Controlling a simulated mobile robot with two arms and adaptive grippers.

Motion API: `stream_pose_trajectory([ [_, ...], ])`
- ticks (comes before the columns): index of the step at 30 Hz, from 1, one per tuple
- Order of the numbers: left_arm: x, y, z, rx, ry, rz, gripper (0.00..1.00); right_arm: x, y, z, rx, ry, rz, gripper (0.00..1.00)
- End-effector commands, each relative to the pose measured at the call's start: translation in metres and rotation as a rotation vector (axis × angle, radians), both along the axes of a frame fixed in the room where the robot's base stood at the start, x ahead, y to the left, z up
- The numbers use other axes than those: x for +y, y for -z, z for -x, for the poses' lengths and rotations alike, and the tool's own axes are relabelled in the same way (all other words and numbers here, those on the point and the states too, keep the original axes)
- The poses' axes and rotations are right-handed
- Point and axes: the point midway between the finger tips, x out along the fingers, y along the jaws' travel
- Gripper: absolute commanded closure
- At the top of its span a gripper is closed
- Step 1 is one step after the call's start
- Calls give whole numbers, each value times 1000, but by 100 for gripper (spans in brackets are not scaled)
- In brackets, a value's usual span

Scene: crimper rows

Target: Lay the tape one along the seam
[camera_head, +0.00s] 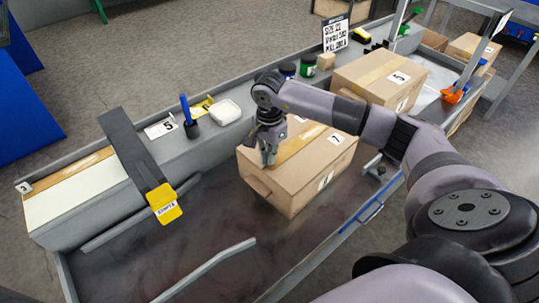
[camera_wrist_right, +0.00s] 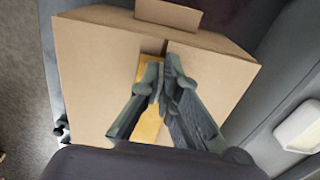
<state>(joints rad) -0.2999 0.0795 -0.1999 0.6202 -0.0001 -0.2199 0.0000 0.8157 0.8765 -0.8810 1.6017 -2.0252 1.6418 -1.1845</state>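A brown cardboard box (camera_head: 282,178) stands on the grey conveyor bed, marked with a 7 on its top. Tan-yellow tape (camera_head: 297,140) lies along part of the top seam. In the wrist view the tape (camera_wrist_right: 148,128) runs under the fingers, and past them the seam (camera_wrist_right: 167,46) shows as a bare dark gap up to the box's near flap. My right gripper (camera_head: 268,150) points down at the seam near that end; its fingertips (camera_wrist_right: 164,78) look closed together. Whether they pinch the tape's end is unclear. My left gripper is out of view.
A second taped box (camera_head: 378,78), marked 5, stands behind. The side ledge holds a white dish (camera_head: 225,111), a blue-handled tool in a cup (camera_head: 189,128) and jars (camera_head: 308,65).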

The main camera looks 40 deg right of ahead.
Motion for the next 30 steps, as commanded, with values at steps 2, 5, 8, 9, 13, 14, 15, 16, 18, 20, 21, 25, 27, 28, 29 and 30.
stream_pose_trajectory([
  [2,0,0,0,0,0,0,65,0,0,0,0,0,0,90],
  [5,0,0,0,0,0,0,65,0,0,0,0,0,0,83],
  [8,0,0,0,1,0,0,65,0,0,0,0,0,0,77],
  [9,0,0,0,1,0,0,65,0,0,0,0,0,0,74],
  [13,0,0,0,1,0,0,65,0,0,0,0,0,0,72],
  [14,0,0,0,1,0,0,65,0,0,0,0,0,0,72],
  [15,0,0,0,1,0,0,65,0,0,0,0,0,0,72],
  [16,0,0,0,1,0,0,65,0,0,0,0,0,0,72],
  [18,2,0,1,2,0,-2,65,0,0,0,0,0,0,72],
  [20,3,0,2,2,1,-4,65,0,-2,0,-1,0,0,72],
  [21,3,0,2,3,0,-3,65,0,-5,-1,-2,0,0,72],
  [25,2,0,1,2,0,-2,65,0,-22,-1,-4,-2,0,72],
  [27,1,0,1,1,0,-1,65,0,-36,-1,-5,-1,0,72],
  [28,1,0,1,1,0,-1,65,0,-43,-2,-6,-1,0,72],
  [29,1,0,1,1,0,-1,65,0,-50,-2,-6,-1,-1,72],
  [30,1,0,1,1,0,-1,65,0,-59,-1,-5,-1,0,72],
])
